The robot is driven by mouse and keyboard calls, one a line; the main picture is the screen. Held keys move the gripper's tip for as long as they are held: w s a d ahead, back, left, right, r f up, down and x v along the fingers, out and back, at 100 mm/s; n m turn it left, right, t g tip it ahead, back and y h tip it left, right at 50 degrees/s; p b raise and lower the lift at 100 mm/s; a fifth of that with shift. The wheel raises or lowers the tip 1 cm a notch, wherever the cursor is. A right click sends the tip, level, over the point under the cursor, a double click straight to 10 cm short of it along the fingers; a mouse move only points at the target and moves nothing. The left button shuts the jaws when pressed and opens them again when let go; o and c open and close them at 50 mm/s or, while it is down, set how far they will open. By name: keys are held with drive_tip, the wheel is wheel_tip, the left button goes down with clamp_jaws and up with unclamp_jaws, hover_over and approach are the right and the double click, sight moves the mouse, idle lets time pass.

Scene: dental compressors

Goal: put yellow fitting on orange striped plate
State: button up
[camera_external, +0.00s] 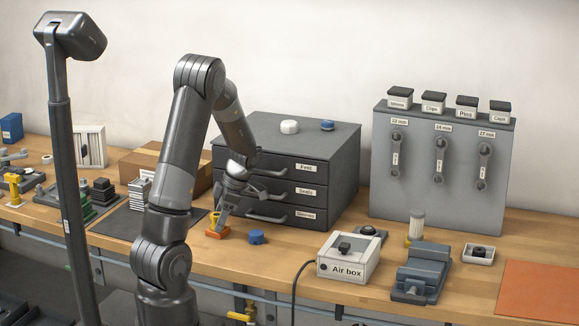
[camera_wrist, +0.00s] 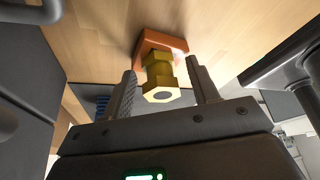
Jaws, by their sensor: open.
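A yellow hex fitting (camera_external: 214,218) stands on or in a small orange piece (camera_external: 217,232) on the bench, in front of the drawer cabinet. In the wrist view the fitting (camera_wrist: 158,82) lies between my two fingers, with the orange piece (camera_wrist: 161,44) beyond it. My gripper (camera_external: 222,211) is open around the fitting, with visible gaps beside it. I see no stripes on the orange piece. A flat orange sheet (camera_external: 540,291) lies at the bench's right end; stripes cannot be made out on it either.
The dark drawer cabinet (camera_external: 300,165) stands close behind my gripper, its handles sticking out. A blue cap (camera_external: 256,237) lies just right of the orange piece. The Air box (camera_external: 348,262), a grey vise (camera_external: 420,274) and a clear cylinder (camera_external: 417,225) stand further right.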

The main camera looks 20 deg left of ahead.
drive_tip(key=r, duration=0.6)
drive_tip(key=d+r, duration=0.1)
drive_tip(key=r, duration=0.2)
drive_tip(key=shift+w, duration=0.3)
drive_tip(key=shift+r, duration=0.55)
drive_tip(key=s+d+r+m+t+h, duration=0.2)
drive_tip(key=s+r+m+t, duration=0.2)
drive_tip(key=s+m, duration=0.5)
drive_tip(key=s+d+r+m+t+h, duration=0.2)
drive_tip(key=s+r+m, duration=0.4)
drive_tip(key=m, duration=0.9)
drive_tip(key=shift+s+d+r+t, duration=0.4)
drive_tip(key=shift+s+t, duration=0.5)
drive_tip(key=shift+s, duration=0.5)
